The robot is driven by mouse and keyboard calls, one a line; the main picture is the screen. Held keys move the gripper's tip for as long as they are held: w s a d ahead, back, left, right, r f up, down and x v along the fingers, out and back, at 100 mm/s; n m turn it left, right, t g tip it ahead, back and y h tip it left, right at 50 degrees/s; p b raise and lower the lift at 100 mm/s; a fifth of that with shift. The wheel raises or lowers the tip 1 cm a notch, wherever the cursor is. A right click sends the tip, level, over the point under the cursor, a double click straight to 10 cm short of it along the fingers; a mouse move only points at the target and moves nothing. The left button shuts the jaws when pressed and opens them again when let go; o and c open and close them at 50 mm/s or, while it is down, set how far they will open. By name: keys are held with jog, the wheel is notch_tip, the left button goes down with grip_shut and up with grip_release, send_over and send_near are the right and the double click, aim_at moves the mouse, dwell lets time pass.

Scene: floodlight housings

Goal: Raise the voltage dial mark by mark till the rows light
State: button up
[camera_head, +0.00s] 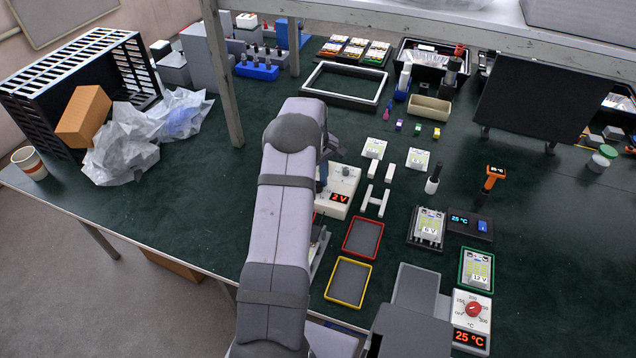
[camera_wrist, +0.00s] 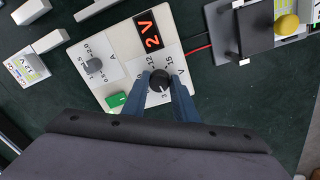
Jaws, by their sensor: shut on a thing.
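The white power supply (camera_head: 346,176) stands just right of my arm in the head view, its red display (camera_head: 341,197) reading 2 V. In the wrist view the supply (camera_wrist: 122,78) fills the middle, with the 2 V display (camera_wrist: 149,34) beside a black voltage dial (camera_wrist: 159,79) with printed marks. My gripper (camera_wrist: 160,86) has its blue fingers shut on this dial, one on each side. A grey dial (camera_wrist: 94,65) marked A and a green switch (camera_wrist: 118,100) are on the same panel. A fixture with a dark plate (camera_wrist: 250,32) lies at the right; no lit rows are visible there.
Red and black leads (camera_wrist: 199,48) run from the supply towards the fixture. White light boards (camera_head: 417,159) lie right of the supply. A red-rimmed tray (camera_head: 377,224) and a yellow-rimmed tray (camera_head: 367,300) lie in front.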

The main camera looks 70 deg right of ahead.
jog(key=shift+m, duration=1.3)
jog(key=shift+r, duration=0.1)
jog(key=o, duration=1)
jog(key=shift+o, duration=0.2)
jog(key=shift+w+a+r+b, duration=0.1)
jog(key=shift+r+b, duration=0.45)
jog(key=shift+r, duration=1.3)
jog(key=shift+w+a+r+b, duration=0.1)
jog(key=shift+r+b, duration=0.45)
jog(key=shift+r, duration=1.25)
